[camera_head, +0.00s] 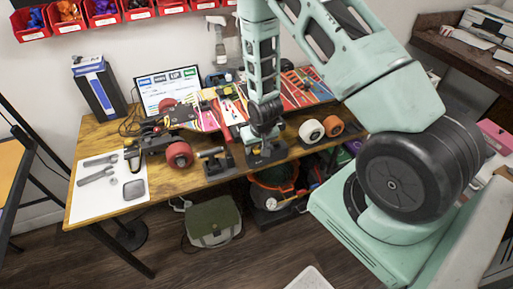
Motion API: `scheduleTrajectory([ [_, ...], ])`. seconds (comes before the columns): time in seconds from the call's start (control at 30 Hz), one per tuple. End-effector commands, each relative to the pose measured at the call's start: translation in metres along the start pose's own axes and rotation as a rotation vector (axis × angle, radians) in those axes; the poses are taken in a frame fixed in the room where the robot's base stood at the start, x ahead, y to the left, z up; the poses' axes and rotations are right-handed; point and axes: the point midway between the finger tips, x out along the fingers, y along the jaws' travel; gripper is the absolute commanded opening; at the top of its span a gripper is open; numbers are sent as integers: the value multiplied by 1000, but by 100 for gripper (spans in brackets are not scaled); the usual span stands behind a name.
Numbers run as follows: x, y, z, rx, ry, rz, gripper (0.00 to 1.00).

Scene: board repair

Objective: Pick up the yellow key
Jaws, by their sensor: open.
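My gripper (264,132) points straight down over the front part of the wooden workbench, in front of the skateboard. It is small and dark here, and its fingertips are hard to make out. A small yellow piece (267,150) shows just below it, at a dark stand; I cannot tell whether this is the yellow key or whether the fingers touch it. Another small yellow-and-black item (131,153) lies at the right edge of the white mat. No yellow key is clearly recognisable at this size.
The colourful skateboard (207,118) with red wheels (179,155) lies across the workbench (199,178). White and orange wheels (333,126) stand at the right. Grey tools lie on the white mat (88,204). A monitor (170,84) and red bins (103,14) are behind.

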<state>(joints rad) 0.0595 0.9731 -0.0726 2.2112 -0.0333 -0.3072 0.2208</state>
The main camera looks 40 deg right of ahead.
Motion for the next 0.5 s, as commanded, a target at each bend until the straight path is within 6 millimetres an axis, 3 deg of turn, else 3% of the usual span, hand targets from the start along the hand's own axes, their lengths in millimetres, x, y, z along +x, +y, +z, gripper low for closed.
scheduleTrajectory([
  [0.2, 1, 0, 0, 0, 1, 0, 47],
  [0.4, 0, 0, 0, 0, 1, 0, 0],
  [0.5, 0, 0, 0, 0, 1, 0, 0],
])
